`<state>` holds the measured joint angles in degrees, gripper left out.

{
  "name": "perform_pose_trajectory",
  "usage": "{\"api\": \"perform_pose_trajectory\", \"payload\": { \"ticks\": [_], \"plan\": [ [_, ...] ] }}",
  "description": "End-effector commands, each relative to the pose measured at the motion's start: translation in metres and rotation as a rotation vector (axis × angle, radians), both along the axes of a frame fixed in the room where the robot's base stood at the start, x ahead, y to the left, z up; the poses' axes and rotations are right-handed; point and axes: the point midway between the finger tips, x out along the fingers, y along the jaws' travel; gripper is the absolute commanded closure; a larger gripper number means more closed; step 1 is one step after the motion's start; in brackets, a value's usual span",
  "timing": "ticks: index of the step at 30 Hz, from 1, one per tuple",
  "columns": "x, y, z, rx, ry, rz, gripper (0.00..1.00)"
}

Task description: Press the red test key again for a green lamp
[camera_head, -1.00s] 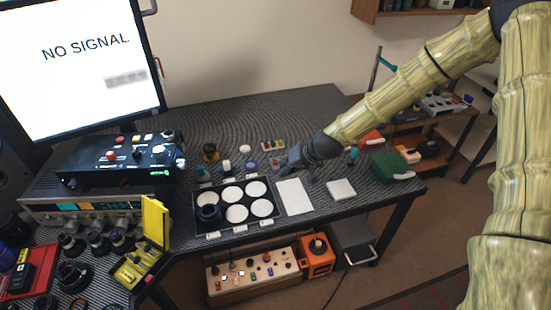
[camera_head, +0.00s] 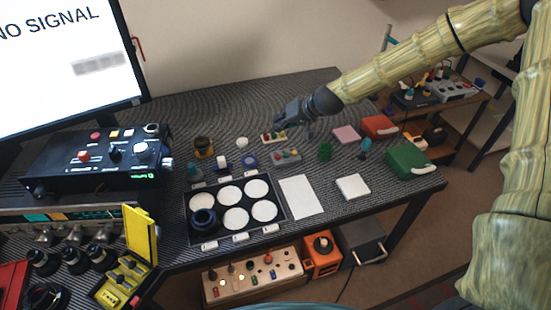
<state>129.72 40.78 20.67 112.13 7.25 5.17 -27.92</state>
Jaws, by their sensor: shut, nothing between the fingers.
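My gripper (camera_head: 306,131) is shut and empty, above the back middle of the table. Just below it on the table lies a small grey box (camera_head: 286,157) with coloured spots, red and green among them. Left of the gripper is a pale strip (camera_head: 273,137) with red, yellow and green bits. The black control box (camera_head: 100,160) at the left has red knobs and a small green lit patch (camera_head: 143,176). I cannot tell which of these red parts is the test key, nor whether a test lamp is lit.
A black tray (camera_head: 284,213) with white discs sits at the front, beside a white sheet (camera_head: 301,197) and a white block (camera_head: 352,187). Green (camera_head: 408,160) and red (camera_head: 379,126) boxes stand right. The monitor (camera_head: 65,60) reads "NO SIGNAL". The back left tabletop is clear.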

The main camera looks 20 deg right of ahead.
Motion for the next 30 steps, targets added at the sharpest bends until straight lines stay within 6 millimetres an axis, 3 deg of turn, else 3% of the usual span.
{"api": "perform_pose_trajectory", "payload": {
  "ticks": [1,4,20,30],
  "plan": [
    [0.0,0.0,-0.013,0.0,0.0,0.0,1.0],
    [0.0,-0.001,-0.019,0.0,0.0,-0.002,1.0],
    [0.0,-0.001,-0.022,0.0,0.001,-0.001,1.0],
    [0.0,0.0,-0.043,0.0,0.002,-0.001,1.0]
  ]
}}
